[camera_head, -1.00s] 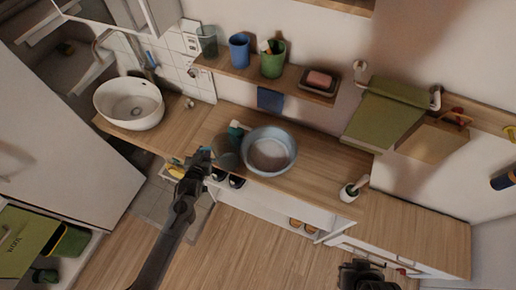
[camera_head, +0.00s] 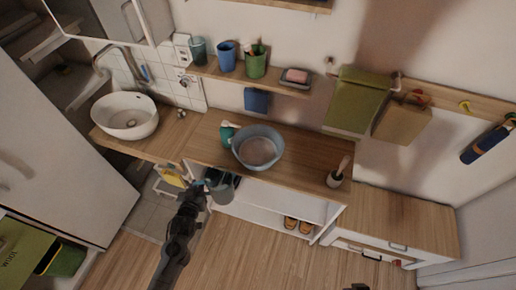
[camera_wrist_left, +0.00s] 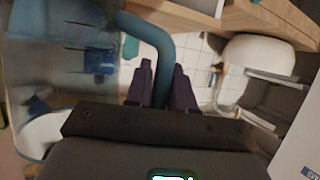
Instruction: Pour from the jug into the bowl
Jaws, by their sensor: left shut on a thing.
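The pale blue bowl (camera_head: 258,147) stands on the wooden counter (camera_head: 300,158) in the head view. The translucent grey-blue jug (camera_head: 222,188) is just in front of the counter's front edge, lower left of the bowl and apart from it. My left gripper (camera_head: 200,187) is shut on the jug's handle. In the left wrist view the jug's clear wall (camera_wrist_left: 65,75) fills the left side, and its blue handle (camera_wrist_left: 160,45) passes between my two fingers (camera_wrist_left: 160,88). I cannot tell what the jug contains. Only a dark sliver of my right arm shows at the head view's bottom edge.
A teal container (camera_head: 227,134) stands against the bowl's left side. A white sink (camera_head: 127,117) is at left. A shelf (camera_head: 245,78) with cups hangs above. Open shelving with shoes is below.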

